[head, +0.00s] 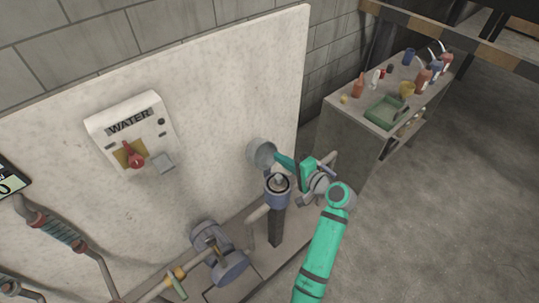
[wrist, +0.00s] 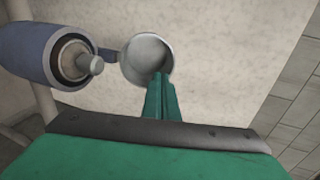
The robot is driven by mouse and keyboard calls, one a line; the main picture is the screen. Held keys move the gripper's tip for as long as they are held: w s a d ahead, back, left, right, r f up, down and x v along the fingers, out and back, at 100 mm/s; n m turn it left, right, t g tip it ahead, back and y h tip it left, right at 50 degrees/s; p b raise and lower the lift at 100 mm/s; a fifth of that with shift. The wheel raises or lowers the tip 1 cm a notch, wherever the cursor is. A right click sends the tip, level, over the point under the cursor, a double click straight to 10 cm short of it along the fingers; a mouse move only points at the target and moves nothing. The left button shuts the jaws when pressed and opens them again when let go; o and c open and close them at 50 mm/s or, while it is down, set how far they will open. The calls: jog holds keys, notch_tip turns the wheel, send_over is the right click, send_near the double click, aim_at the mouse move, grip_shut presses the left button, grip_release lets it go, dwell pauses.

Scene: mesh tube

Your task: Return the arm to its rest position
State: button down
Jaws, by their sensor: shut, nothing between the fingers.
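My green arm (head: 318,250) reaches up from the bottom of the head view. My gripper (head: 280,159) points left toward a grey round cap (head: 261,152). In the wrist view my gripper's fingers (wrist: 161,80) are together and empty. Their tips overlap the cap's open hollow (wrist: 144,55) in the picture; I cannot tell whether they touch it. The cap stands open beside a blue pipe end (head: 278,186), linked to it by a small blue hinge piece. The pipe end also shows in the wrist view (wrist: 38,50), with a grey rod at its centre.
A pale panel (head: 220,80) with a water switch box (head: 132,135) stands behind the pipe. A blue-grey valve (head: 220,255) and pipes lie lower left. A cabinet (head: 355,130) with bottles and a green tray (head: 386,112) stands right. Floor at right is clear.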

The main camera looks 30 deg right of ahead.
jog(key=shift+s+r, duration=0.4)
jog(key=shift+s, duration=0.4)
jog(key=shift+s+r, duration=0.4)
jog(key=shift+s, duration=0.35)
jog(key=s+a+f+n+g+h, duration=0.1)
jog(key=s+a+f+g+h, duration=0.3)
jog(key=a+f, duration=0.7)
jog(key=s+a+f+n+t+h, duration=0.1)
jog(key=s+a+f+n, duration=0.1)
jog(key=s+a+f, duration=0.3)
jog(key=s+a+f+n+t, duration=0.1)
jog(key=s+f, duration=0.1)
jog(key=s, duration=0.5)
jog(key=s+a+r+n+t, duration=0.1)
jog(key=s+a+r+n, duration=0.4)
jog(key=s, duration=0.5)
jog(key=s+a+r+n+t+y, duration=0.1)
jog(key=s+a+r+n, duration=0.5)
jog(key=s+a+r, duration=0.3)
jog(key=shift+s+r+t+y, duration=0.15)
jog(key=shift+s+t+y, duration=0.15)
jog(key=shift+s+t, duration=0.1)
